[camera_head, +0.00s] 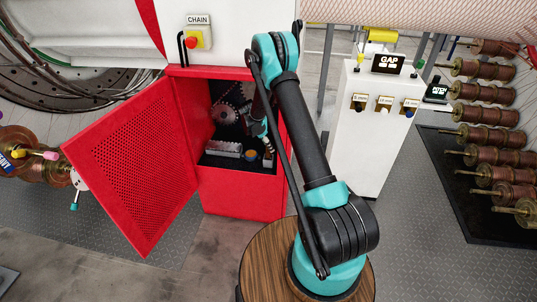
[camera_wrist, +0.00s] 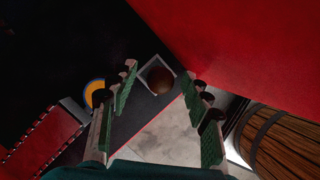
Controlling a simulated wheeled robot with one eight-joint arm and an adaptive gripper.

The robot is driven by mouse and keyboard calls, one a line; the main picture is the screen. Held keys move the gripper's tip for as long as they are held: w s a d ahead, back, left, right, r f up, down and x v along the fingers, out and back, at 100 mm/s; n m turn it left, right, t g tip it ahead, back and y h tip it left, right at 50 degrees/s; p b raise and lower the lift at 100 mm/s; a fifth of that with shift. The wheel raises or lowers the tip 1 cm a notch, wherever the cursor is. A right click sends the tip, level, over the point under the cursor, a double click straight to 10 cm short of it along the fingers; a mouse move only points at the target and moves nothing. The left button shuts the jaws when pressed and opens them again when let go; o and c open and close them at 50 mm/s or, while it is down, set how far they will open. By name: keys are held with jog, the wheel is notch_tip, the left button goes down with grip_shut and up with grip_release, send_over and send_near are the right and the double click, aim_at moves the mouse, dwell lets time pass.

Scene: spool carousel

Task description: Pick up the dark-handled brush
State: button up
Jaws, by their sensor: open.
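A round dark brown knob (camera_wrist: 160,80) stands in a pale square holder (camera_wrist: 144,72) in the wrist view. It looks like the end of the dark brush handle seen from above; the bristles are hidden. My gripper (camera_wrist: 158,75) is open, with its green-padded fingers on either side of the knob. No contact shows between fingers and knob. In the head view my gripper (camera_head: 264,136) is inside the red cabinet (camera_head: 245,196), above the right side of its shelf. The brush cannot be made out clearly there.
The cabinet's perforated door (camera_head: 135,185) hangs open to the left. A grey ribbed block (camera_head: 223,149) and a round blue-and-yellow item (camera_head: 250,155) sit on the shelf beside my gripper. Sprockets (camera_head: 224,113) are behind. The cabinet's red right wall (camera_wrist: 240,45) is close to my fingers.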

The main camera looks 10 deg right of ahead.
aim_at(268, 153)
jog(key=x, duration=0.4)
jog(key=shift+d, duration=0.1)
grip_shut()
